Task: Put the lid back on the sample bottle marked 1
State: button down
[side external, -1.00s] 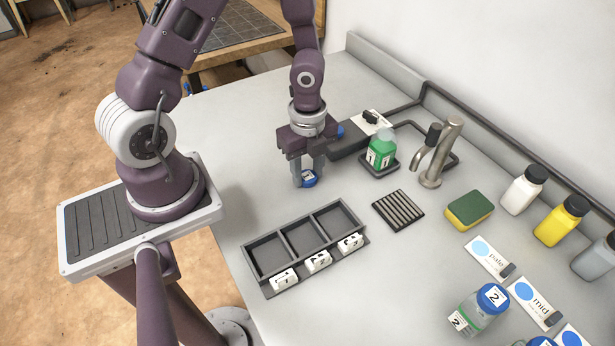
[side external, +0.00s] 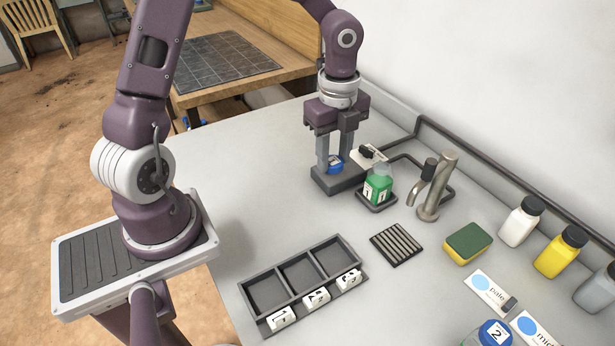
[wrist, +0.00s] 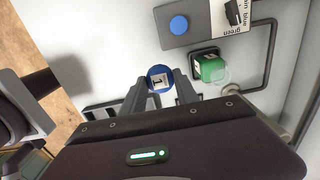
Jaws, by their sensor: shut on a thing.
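My gripper (side external: 334,166) is shut on a blue lid (side external: 334,161) marked 1, which also shows between the fingertips in the wrist view (wrist: 160,76). The fingers point down and hold the lid in the air. The sample bottle marked 1 (side external: 378,189) is green with a clear top and no lid on it. It stands upright on a small dark square base (side external: 376,207), to the right of my gripper. In the wrist view the bottle (wrist: 212,69) is right of the lid, apart from it.
A grey box (side external: 338,183) lies below and behind my gripper; its blue button (wrist: 179,25) shows in the wrist view. A tap (side external: 432,190) stands right of the bottle. A three-part tray (side external: 258,314), a drain grate (side external: 397,245) and a sponge (side external: 468,243) lie nearer. The left worktop is clear.

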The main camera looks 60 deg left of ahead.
send_near(383, 166)
jog(key=shift+a+f, duration=0.1)
jog(key=shift+f, duration=2.95)
jog(key=shift+f, duration=0.15)
jog(key=shift+c, duration=1.9)
grip_release()
notch_tip(383, 166, up, 7)
jog(key=shift+c, duration=0.3)
